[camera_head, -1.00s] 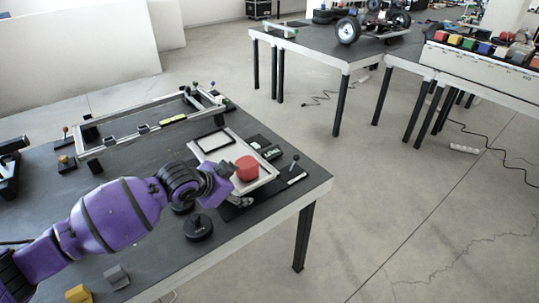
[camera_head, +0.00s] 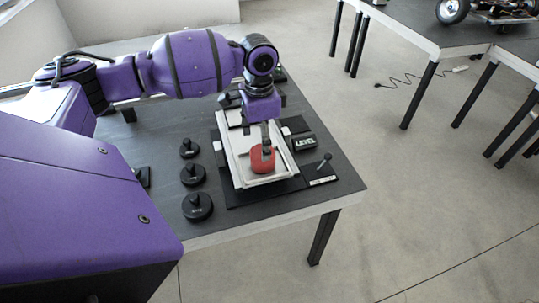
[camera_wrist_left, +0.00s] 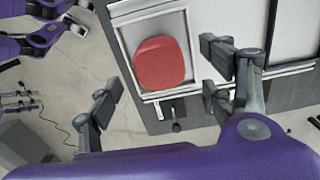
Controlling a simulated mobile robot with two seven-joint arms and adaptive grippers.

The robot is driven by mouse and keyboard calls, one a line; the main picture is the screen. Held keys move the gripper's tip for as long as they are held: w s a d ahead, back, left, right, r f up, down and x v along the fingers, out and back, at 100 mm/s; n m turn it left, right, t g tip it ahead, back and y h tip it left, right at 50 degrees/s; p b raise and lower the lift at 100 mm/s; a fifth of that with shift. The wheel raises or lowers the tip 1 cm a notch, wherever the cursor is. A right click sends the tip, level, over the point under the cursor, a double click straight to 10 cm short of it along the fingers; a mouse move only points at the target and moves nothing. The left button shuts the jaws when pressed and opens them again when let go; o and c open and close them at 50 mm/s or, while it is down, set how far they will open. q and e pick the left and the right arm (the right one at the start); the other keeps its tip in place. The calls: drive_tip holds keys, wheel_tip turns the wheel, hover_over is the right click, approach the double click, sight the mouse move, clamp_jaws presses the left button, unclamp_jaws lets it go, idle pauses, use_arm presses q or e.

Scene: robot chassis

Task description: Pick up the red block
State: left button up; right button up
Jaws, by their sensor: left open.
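The red block (camera_head: 262,160) has rounded corners and sits in the pale-rimmed tray (camera_head: 238,166) on the dark table. My left gripper (camera_head: 266,150) points down over the block, and its fingers partly cover it in the head view. In the left wrist view the red block (camera_wrist_left: 160,63) lies beyond and between the two spread fingers of the left gripper (camera_wrist_left: 160,77). The jaws are open, and a gap shows on both sides of the block. I cannot tell the exact height of the fingertips. My right gripper is not in view.
Several round black weights (camera_head: 196,207) with knobs stand left of the tray. A black box marked LEVEL (camera_head: 305,142) and a small lever (camera_head: 325,163) are to its right. The table's front edge is close. Another table (camera_head: 440,38) stands apart at the back right.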

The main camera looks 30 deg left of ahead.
sight(259, 167)
use_arm(q)
drive_tip(key=shift+s+a+f, duration=0.1)
drive_tip(key=shift+s+f, duration=0.2)
drive_tip(key=shift+f, duration=0.5)
drive_tip(key=f, duration=0.4)
drive_tip(key=shift+w+d+f, duration=0.3)
drive_tip(key=shift+d, duration=0.05)
drive_tip(key=shift+f, duration=0.15)
drive_tip(key=c, duration=1.7)
clamp_jaws()
drive_tip(key=shift+w, duration=0.1)
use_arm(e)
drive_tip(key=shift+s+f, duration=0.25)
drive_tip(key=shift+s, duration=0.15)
